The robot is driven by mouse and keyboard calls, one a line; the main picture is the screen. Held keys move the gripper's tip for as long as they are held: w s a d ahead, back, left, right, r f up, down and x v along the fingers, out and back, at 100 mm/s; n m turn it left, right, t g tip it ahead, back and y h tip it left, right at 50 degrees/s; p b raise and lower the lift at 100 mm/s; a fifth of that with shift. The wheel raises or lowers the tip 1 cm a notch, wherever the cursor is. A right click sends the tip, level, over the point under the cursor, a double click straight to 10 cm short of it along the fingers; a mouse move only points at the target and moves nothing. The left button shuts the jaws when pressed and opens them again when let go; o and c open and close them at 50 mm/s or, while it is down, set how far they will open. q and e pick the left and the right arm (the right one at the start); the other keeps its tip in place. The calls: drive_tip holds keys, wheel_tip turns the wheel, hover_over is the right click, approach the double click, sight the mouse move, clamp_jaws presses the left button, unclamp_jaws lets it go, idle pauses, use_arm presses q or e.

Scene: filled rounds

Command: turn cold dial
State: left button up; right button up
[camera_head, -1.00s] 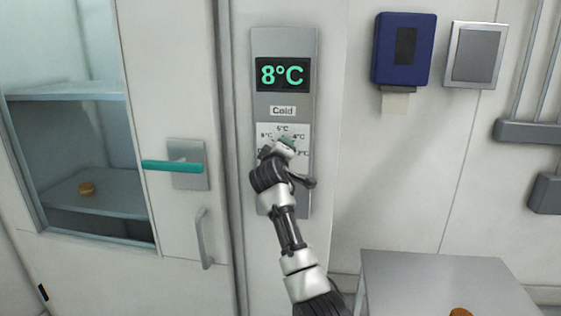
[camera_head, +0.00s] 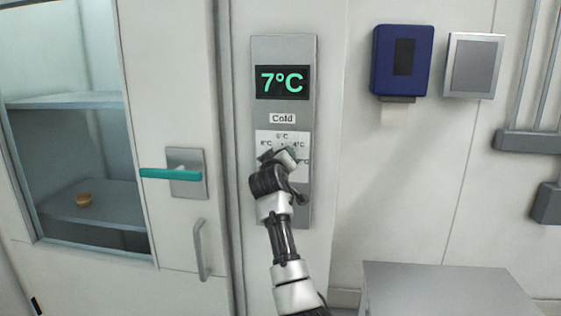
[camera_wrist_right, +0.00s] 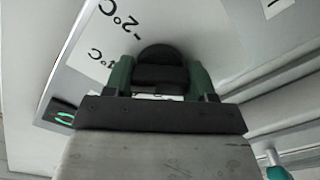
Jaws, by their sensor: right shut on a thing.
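The cold control panel (camera_head: 284,50) is a tall grey plate on the wall, with a display (camera_head: 282,82) reading 7°C and a "Cold" label (camera_head: 282,118). Below it is a white scale (camera_head: 271,136) with temperature marks. My right gripper (camera_head: 290,154) is at the scale and hides most of the dial in the head view. In the right wrist view the dark round dial (camera_wrist_right: 160,56) sits between the green-sided fingers of my right gripper (camera_wrist_right: 160,78), which is shut on it. My left gripper is not in view.
Left of the panel is a cold cabinet door with a teal handle (camera_head: 170,174) and a glass window; a small round brown item (camera_head: 84,199) lies on a shelf inside. A blue wall box (camera_head: 402,60) and a grey-framed panel (camera_head: 473,66) hang at right. A grey table (camera_head: 440,290) stands lower right.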

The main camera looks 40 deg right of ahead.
drive_tip(key=shift+f, duration=0.25)
drive_tip(key=o, duration=0.9)
drive_tip(key=shift+r, duration=0.15)
drive_tip(key=shift+s+a, duration=0.1)
drive_tip(key=b+v, duration=0.2)
drive_tip(key=v, duration=0.8)
drive_tip(key=shift+s+a, duration=0.15)
drive_tip(key=shift+a, duration=0.15)
